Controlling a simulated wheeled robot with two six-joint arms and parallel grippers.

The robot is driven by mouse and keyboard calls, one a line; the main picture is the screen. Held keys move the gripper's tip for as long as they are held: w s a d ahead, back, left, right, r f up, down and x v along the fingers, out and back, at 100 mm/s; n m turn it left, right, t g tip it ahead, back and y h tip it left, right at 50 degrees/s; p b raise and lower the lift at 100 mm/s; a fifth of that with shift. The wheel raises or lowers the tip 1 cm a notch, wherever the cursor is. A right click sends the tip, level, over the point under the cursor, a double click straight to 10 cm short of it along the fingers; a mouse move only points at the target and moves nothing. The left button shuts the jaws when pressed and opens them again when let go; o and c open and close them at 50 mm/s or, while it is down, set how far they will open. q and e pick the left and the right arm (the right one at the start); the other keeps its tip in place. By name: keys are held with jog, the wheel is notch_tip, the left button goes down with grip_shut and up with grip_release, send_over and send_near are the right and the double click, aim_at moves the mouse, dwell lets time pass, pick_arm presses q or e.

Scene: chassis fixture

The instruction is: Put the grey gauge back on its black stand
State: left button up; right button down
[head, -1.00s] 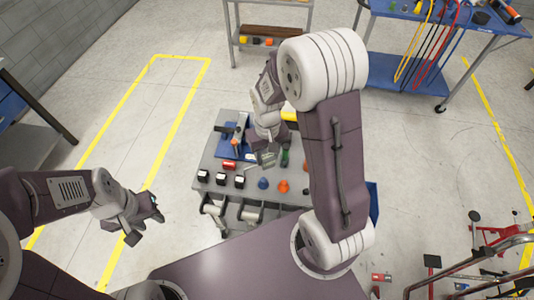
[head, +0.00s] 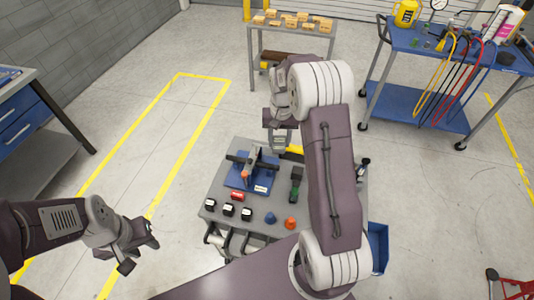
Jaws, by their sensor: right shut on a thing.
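My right gripper (head: 279,146) is above the back part of the grey cart top, behind the blue fixture. It is shut on a small grey thing, which looks like the gauge; its outline is hard to tell from the fingers. A dark upright piece with green on it (head: 296,184) stands on the cart, in front and to the right of that gripper. I cannot tell whether it is the black stand. My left gripper (head: 136,243) hangs left of the cart, empty, with its fingers apart.
A blue trolley (head: 420,45) stands back right.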

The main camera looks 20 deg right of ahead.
jog(key=d+m, duration=0.2)
jog(key=d, duration=0.6)
jog(key=shift+m, duration=0.3)
jog(key=f+b, duration=0.1)
jog(key=f, duration=0.3)
jog(key=f+b, duration=0.2)
jog(key=f, duration=0.3)
jog(key=s+d+f+b, duration=0.1)
jog(key=f+b, duration=0.1)
jog(key=f, duration=0.2)
jog(key=shift+d+f, duration=0.1)
jog(key=shift+f, duration=0.1)
jog(key=shift+f+b, duration=0.3)
jog(key=shift+f, duration=0.15)
jog(key=shift+s+r, duration=0.1)
jog(key=shift+r, duration=0.05)
jog(key=shift+p, duration=0.45)
jog(key=shift+f, duration=0.3)
jog(key=shift+f+b, duration=0.9)
jog(key=shift+f, duration=0.25)
